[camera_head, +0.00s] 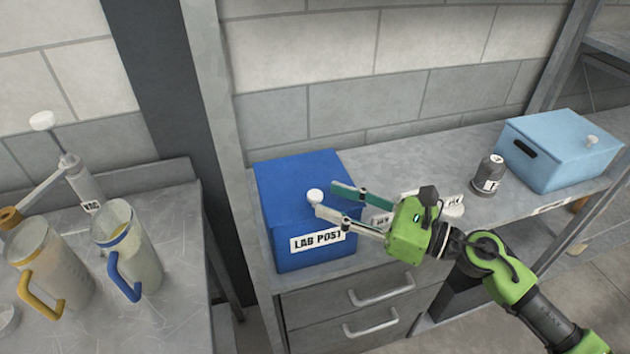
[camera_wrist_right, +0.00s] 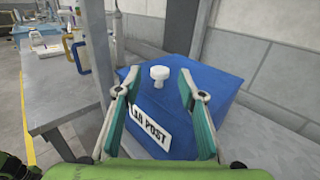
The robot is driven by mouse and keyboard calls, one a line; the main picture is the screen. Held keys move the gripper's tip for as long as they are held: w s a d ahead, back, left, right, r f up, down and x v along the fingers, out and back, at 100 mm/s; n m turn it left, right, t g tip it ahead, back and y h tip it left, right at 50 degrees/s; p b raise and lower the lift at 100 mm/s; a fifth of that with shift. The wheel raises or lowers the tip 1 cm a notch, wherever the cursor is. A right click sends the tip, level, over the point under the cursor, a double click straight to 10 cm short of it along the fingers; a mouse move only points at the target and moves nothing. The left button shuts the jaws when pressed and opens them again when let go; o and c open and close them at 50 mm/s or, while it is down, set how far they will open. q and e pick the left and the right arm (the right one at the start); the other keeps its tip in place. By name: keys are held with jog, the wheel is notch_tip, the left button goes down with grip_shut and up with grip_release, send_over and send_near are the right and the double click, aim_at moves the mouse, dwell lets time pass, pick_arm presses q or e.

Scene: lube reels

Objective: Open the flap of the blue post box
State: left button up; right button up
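The blue post box (camera_head: 292,180) stands on the grey bench, with a white "LAB POST" label (camera_head: 317,240) on its front. A round white knob (camera_head: 314,196) sits on its top near the front edge. The top looks closed. My right gripper (camera_head: 325,198) is open, its two fingers reaching over the box from the right. In the right wrist view the knob (camera_wrist_right: 159,74) stands between and slightly beyond the open fingertips (camera_wrist_right: 160,80), and the blue box (camera_wrist_right: 215,95) lies below. I cannot tell whether a finger touches the knob. My left gripper is not in view.
A light blue lidded box (camera_head: 560,155) and a dark grey labelled bottle (camera_head: 489,174) stand farther right on the bench. Small white labelled items (camera_head: 452,205) lie behind my gripper. On the left table stand a jug with a blue handle (camera_head: 133,250) and one with a yellow handle (camera_head: 55,270).

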aim_at(319, 195)
jog(key=p+x, duration=0.1)
jog(key=x, duration=0.3)
jog(key=shift+r, duration=0.1)
jog(key=shift+w+a+p, duration=0.25)
jog(key=shift+a+p, duration=0.05)
jog(key=shift+a, duration=0.05)
grip_shut()
